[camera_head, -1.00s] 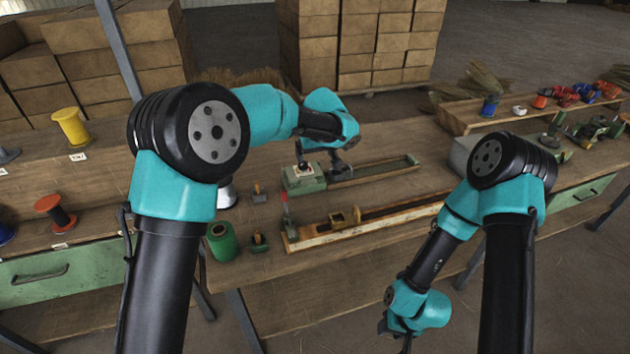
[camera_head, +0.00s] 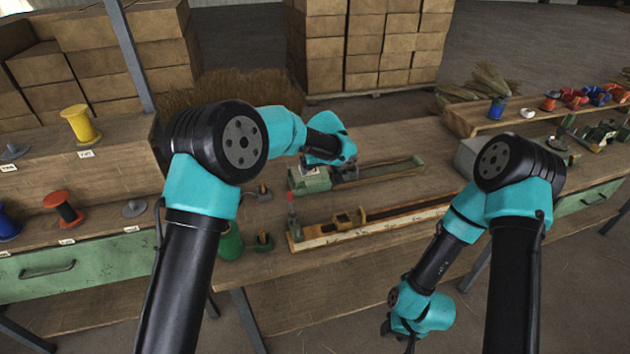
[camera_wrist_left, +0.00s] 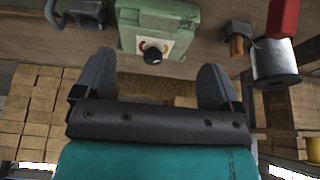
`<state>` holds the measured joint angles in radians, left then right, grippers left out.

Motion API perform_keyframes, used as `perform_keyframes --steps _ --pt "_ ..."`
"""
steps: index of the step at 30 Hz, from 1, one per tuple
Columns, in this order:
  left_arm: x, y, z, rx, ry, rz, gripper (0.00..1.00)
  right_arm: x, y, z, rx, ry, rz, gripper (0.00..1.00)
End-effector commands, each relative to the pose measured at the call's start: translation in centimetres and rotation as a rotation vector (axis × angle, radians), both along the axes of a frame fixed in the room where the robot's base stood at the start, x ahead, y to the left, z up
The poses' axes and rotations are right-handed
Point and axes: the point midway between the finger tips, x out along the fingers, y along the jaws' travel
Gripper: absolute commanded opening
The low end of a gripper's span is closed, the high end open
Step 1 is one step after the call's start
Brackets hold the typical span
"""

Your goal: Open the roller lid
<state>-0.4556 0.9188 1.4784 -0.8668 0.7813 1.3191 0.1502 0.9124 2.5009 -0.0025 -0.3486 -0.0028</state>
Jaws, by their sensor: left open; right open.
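A green machine box (camera_head: 312,182) sits at the left end of a long narrow green-edged tray (camera_head: 395,176) on the workbench. In the left wrist view the box (camera_wrist_left: 165,15) shows a white dial plate with a black knob (camera_wrist_left: 152,55). I cannot tell which part is the roller lid. My left gripper (camera_wrist_left: 157,82) is open and empty, its fingers spread either side of the knob as seen there. In the head view my left gripper (camera_head: 343,173) is low beside the box, its fingertips partly hidden. My right gripper (camera_head: 397,338) hangs low at the front, away from the box.
A long wooden fixture (camera_head: 375,226) with a brass carriage lies in front of the tray. A green spool (camera_head: 231,243) and small tools stand to the left. Shelves with spools are further left; a raised shelf (camera_head: 470,122) is at the back right.

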Motion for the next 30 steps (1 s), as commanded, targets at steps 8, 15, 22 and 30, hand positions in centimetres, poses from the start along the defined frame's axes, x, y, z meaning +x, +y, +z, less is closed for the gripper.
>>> perform_keyframes --steps 8,15,22,30 --pt "1.8 0.5 -4.6 0.002 0.002 0.0 0.89 0.0 0.0 0.0 0.0 0.0 0.0 0.43" --pt "3.1 0.9 -7.8 0.001 0.001 0.0 0.89 0.0 0.0 0.0 0.0 0.0 0.0 0.43" --pt "3.5 1.0 -8.8 0.0 0.0 0.0 0.89 0.0 0.0 0.0 0.0 0.0 0.0 0.43" --pt "3.5 1.0 -8.8 0.0 0.0 0.0 0.86 0.0 0.0 0.0 0.0 0.0 0.0 0.43"
